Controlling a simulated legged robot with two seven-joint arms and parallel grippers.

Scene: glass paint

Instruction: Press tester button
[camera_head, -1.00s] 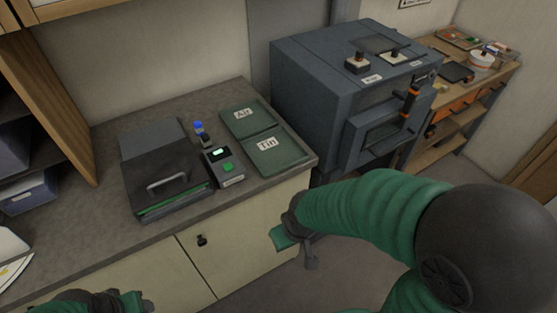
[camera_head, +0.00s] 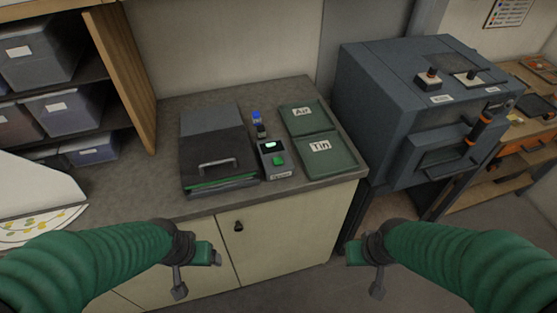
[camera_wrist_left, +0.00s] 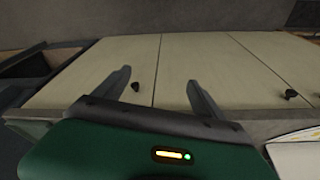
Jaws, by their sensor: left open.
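The tester (camera_head: 273,160) is a small grey box on the counter with a lit display at its top and a green button (camera_head: 278,161) below. It stands between a dark case with a handle (camera_head: 213,160) and two green trays. My left gripper (camera_head: 198,272) is in front of the counter, low and left of the tester, well apart from it. Its two fingers show spread and empty in the left wrist view (camera_wrist_left: 160,88), facing the cabinet doors. My right gripper (camera_head: 365,272) hangs in front of the counter at the right, apart from the tester; its jaw opening is unclear.
Green trays labelled Air (camera_head: 304,117) and Tin (camera_head: 329,155) lie right of the tester. A small blue-topped item (camera_head: 257,122) stands behind it. A large grey furnace-like machine (camera_head: 420,120) is at the right. Shelves with bins (camera_head: 62,107) are at the left.

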